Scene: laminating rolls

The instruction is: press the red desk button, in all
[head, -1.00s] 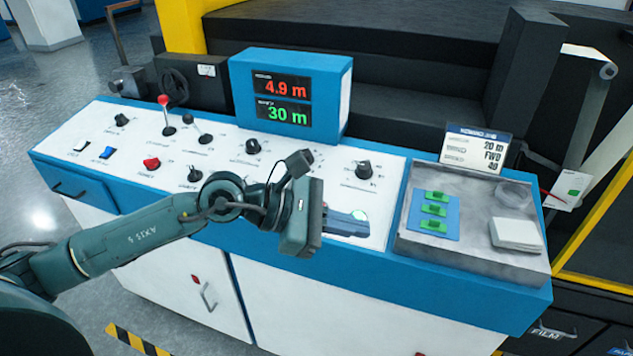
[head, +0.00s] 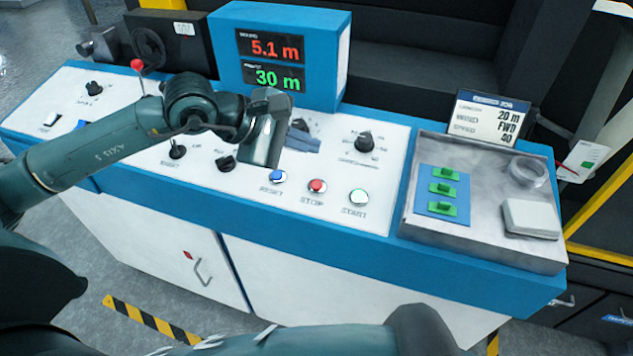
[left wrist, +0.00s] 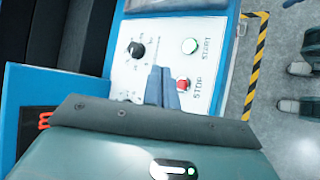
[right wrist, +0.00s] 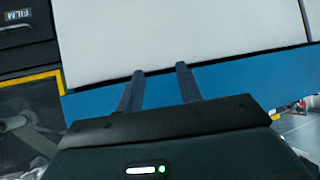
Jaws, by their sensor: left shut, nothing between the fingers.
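The red STOP button (head: 317,186) sits on the white desk panel between the blue RESET button (head: 277,176) and the pale green START button (head: 357,197). My left gripper (head: 304,139) is shut and empty, above the panel and behind the button row in the head view. In the left wrist view its closed fingertips (left wrist: 163,86) appear just beside the red STOP button (left wrist: 183,85); whether they touch anything cannot be told. My right gripper (right wrist: 160,86) is open and empty in the right wrist view, in front of the desk's blue edge and white cabinet.
A display box (head: 279,58) reading 5.1 m and 30 m stands behind the panel. Black knobs (head: 364,141) and a red-topped lever (head: 137,66) rise from it. A metal tray (head: 480,240) with green pieces and a white block lies at the right.

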